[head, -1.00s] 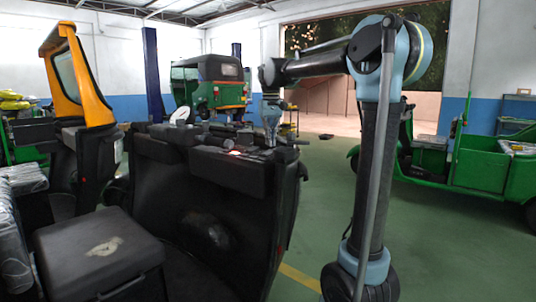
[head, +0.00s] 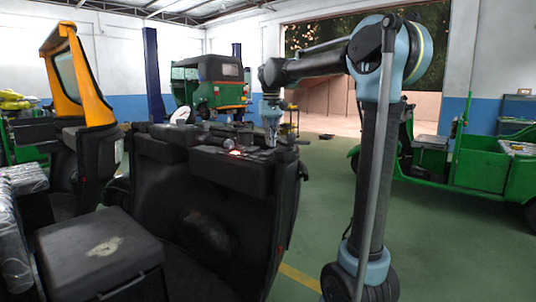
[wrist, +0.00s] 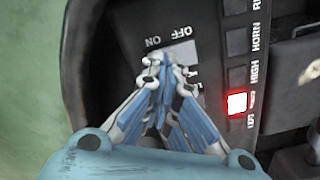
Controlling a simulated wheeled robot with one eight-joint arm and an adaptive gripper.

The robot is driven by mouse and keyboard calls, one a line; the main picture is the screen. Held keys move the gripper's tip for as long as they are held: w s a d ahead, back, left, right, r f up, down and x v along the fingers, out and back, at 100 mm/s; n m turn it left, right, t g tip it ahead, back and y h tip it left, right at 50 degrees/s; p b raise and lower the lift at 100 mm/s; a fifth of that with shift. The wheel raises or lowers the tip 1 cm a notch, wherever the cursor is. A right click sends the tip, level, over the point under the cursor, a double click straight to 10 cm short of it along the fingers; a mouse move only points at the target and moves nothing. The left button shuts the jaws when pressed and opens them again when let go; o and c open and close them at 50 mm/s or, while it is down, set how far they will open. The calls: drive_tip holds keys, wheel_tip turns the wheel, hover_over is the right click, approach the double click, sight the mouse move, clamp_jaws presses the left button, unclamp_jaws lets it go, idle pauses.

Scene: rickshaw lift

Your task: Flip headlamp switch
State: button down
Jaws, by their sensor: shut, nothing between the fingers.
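In the wrist view, a black dashboard panel carries a light grey plate (wrist: 183,52) beside the upside-down words OFF and ON. My gripper (wrist: 165,72) is shut and empty, its fingertips together over the lower part of this plate. The fingers hide part of the plate, and I cannot make out a switch lever or whether the tips touch it. In the head view, my gripper (head: 271,143) points down at the dashboard (head: 228,168), near its right end. The switch is too small to tell there.
A strip of black buttons (wrist: 237,75) labelled HORN, HIGH and LEFT runs right of the gripper; one red indicator (wrist: 237,103) glows. A black seat box (head: 100,250) stands front left. A green vehicle (head: 480,165) is at right.

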sight(271, 150)
drive_tip(key=shift+f, duration=1.1)
idle(1.1)
drive_tip(key=shift+r, duration=3.55)
